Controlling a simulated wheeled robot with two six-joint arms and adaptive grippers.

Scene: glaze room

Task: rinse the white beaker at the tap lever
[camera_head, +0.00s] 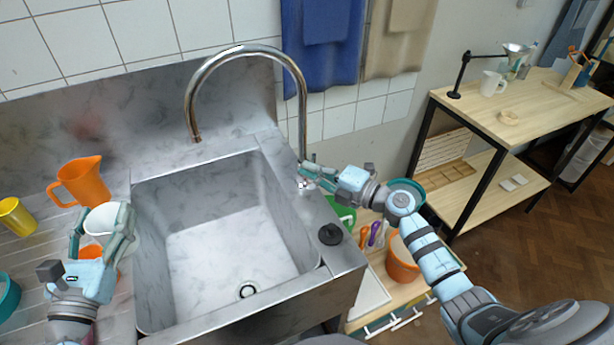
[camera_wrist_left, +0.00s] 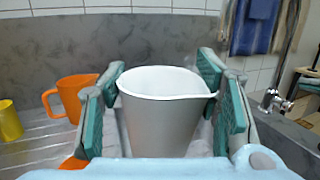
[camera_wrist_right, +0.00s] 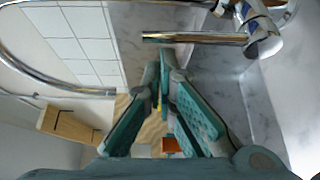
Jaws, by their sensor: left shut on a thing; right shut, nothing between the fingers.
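The white beaker (camera_head: 101,221) is upright over the drainboard left of the sink; it also shows in the left wrist view (camera_wrist_left: 165,120). My left gripper (camera_head: 101,226) is shut on it, one finger on each side. The tap lever (camera_wrist_right: 195,38) is a thin metal rod at the tap base, close beyond my right gripper (camera_wrist_right: 162,62). My right gripper is shut and empty; in the head view it partly hides the lever.
An orange jug (camera_head: 84,182) stands behind the beaker, with a yellow cup (camera_head: 17,216) to its left. A black knob (camera_head: 331,235) sits on the sink's right rim. An orange pot (camera_head: 402,262) stands on the lower right bench. The basin is empty.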

